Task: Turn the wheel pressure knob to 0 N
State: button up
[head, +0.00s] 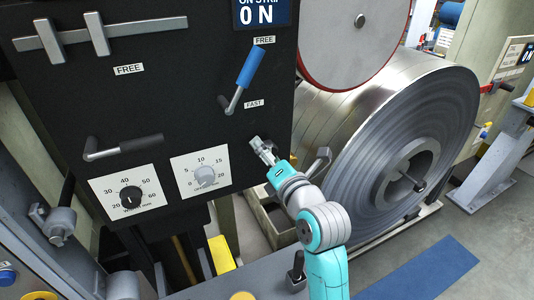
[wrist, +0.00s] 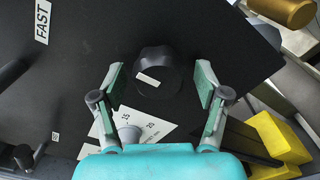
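A black knob (wrist: 158,75) with a white pointer mark sits on the dark panel in the wrist view. Its pointer lies tilted, and no scale shows around it; I cannot read its setting. My gripper (wrist: 160,80) is open, with one finger on each side of the knob and a visible gap on both sides. In the head view my gripper (head: 262,148) is at the panel's lower right, and the knob is largely hidden there. A blue display (head: 262,14) at the top, partly cut off, reads "ON STRIP" and "0 N".
A grey knob on a white dial (head: 200,172) is left of my gripper; the dial also shows close to the fingers in the wrist view (wrist: 152,133). A blue-handled lever (head: 250,68) is above. A steel coil (head: 400,140) and red-rimmed wheel (head: 350,35) stand right.

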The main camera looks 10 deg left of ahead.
jog(key=v, duration=1.2)
dwell(0.4)
jog(key=s+d+f+m+h, duration=0.3)
jog(key=s+d+f+m, duration=0.4)
jog(key=f+m, duration=0.25)
jog(key=s+d+f+m+h, duration=0.4)
jog(key=s+d+f+m, duration=0.35)
jog(key=f, duration=0.35)
jog(key=s+d+f+m+h, duration=0.1)
jog(key=s+d+m, duration=0.1)
jog(key=s+m, duration=0.5)
jog(key=s+d+f+m+h, duration=0.2)
jog(key=s+m, duration=0.5)
jog(key=s, duration=1.1)
jog(key=shift+d+f+m, duration=0.25)
jog(key=shift+d+m, duration=0.05)
jog(key=shift+d, duration=0.5)
